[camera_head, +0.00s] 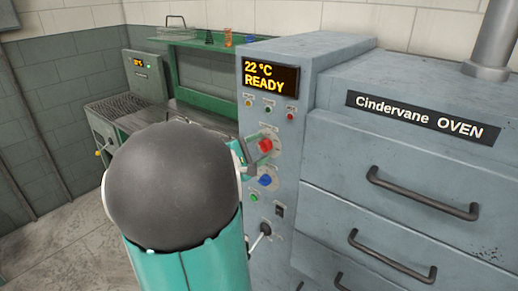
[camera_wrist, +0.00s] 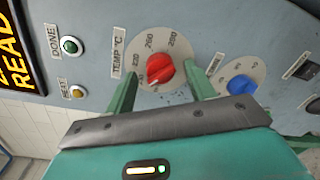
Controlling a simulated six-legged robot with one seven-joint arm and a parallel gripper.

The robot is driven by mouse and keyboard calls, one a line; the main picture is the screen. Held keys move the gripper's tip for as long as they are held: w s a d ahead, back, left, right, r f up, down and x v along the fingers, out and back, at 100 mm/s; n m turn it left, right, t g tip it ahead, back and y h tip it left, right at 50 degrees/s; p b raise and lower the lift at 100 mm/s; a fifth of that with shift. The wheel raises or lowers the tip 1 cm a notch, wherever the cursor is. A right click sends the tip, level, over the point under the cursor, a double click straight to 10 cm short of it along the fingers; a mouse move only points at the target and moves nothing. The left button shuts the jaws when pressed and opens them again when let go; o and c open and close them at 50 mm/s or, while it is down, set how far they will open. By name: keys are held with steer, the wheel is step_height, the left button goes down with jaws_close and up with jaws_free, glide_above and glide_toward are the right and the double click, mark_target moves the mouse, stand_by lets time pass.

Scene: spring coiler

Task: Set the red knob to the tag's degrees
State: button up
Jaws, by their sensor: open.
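The red knob (camera_wrist: 159,74) sits on a pale round dial (camera_wrist: 183,49) labelled TEMP °C on the oven's front panel. Numbers such as 260 and 280 show on the dial; the part below the knob is too small to read. In the head view the red knob (camera_head: 265,145) is partly beside my gripper (camera_head: 249,151). In the wrist view my gripper (camera_wrist: 165,88) is open, with one green finger on each side of the knob and gaps between them and it. No tag with degrees can be made out.
A blue knob (camera_wrist: 241,89) sits close to the right finger in the wrist view. The oven display (camera_head: 270,77) reads 22 °C READY. A lever (camera_head: 260,234) juts out lower on the panel. Oven drawers with dark handles (camera_head: 422,194) stand to the right.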

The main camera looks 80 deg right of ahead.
steer(key=v, duration=1.3)
steer(key=shift+a, duration=0.15)
steer(key=w+a+f+t+y, duration=0.2)
steer(key=a+y, duration=0.1)
steer(key=a, duration=0.3)
steer(key=w+a+f+m+t+y, duration=0.1)
steer(key=w+a+f+t+y, duration=0.15)
steer(key=a, duration=0.45)
steer(key=w+a+f+t+y, duration=0.1)
steer(key=w+a+t+y, duration=0.15)
steer(key=a, duration=0.35)
steer(key=w+a+r+t+y, duration=0.1)
steer(key=a+t+y, duration=0.2)
steer(key=a, duration=0.8)
steer(key=w+a+r+t+y, duration=0.1)
steer(key=w+a+t+y, duration=0.1)
steer(key=a, duration=0.9)
steer(key=t+y, duration=0.1)
steer(key=y, duration=0.1)
steer(key=shift+r+y, duration=0.2)
steer(key=shift+y, duration=0.1)
steer(key=shift+w, duration=0.1)
steer(key=c, duration=0.4)
steer(key=shift+d, duration=0.2)
